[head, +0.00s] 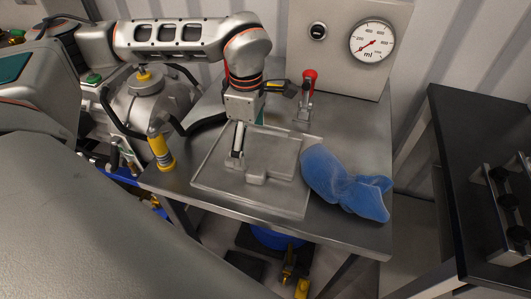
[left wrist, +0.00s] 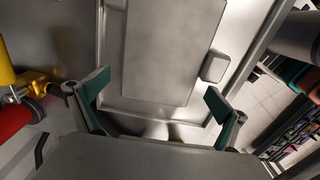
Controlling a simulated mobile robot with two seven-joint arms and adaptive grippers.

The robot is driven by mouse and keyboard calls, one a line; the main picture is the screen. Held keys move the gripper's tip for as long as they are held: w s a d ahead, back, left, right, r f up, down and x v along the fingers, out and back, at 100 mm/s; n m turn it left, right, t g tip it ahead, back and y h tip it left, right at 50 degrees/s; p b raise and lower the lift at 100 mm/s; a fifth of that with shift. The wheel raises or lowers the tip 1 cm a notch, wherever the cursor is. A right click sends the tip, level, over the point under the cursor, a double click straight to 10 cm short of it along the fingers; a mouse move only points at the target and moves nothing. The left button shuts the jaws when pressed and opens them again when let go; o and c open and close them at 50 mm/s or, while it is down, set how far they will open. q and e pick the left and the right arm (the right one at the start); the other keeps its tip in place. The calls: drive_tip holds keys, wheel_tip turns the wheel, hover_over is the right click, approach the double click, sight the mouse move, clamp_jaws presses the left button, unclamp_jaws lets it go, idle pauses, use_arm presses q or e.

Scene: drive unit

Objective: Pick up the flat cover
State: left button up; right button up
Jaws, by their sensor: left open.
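The flat cover appears to be the grey metal, tray-like piece (head: 215,180) with a raised rectangular middle and a small raised block, lying on the steel table. It fills the upper middle of the left wrist view (left wrist: 165,45). My left gripper (head: 240,125) points down over its far left part. In the left wrist view the two teal-padded fingers (left wrist: 157,90) are spread wide and nothing is held between them. I cannot tell whether a finger touches the cover. My right gripper is not in view.
A crumpled blue cloth (head: 345,183) lies beside the cover's right edge. A red-handled valve (head: 308,82) stands behind, before a gauge panel (head: 345,45). A yellow cylinder (head: 160,148) stands at the table's left edge. A dark table (head: 480,120) is at right.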

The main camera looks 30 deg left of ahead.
use_arm(q)
drive_tip(key=shift+f, duration=0.5)
drive_tip(key=c, duration=1.6)
drive_tip(key=shift+w, duration=0.1)
drive_tip(key=shift+c, duration=0.4)
drive_tip(key=shift+r, duration=0.1)
drive_tip(key=shift+r, duration=0.1)
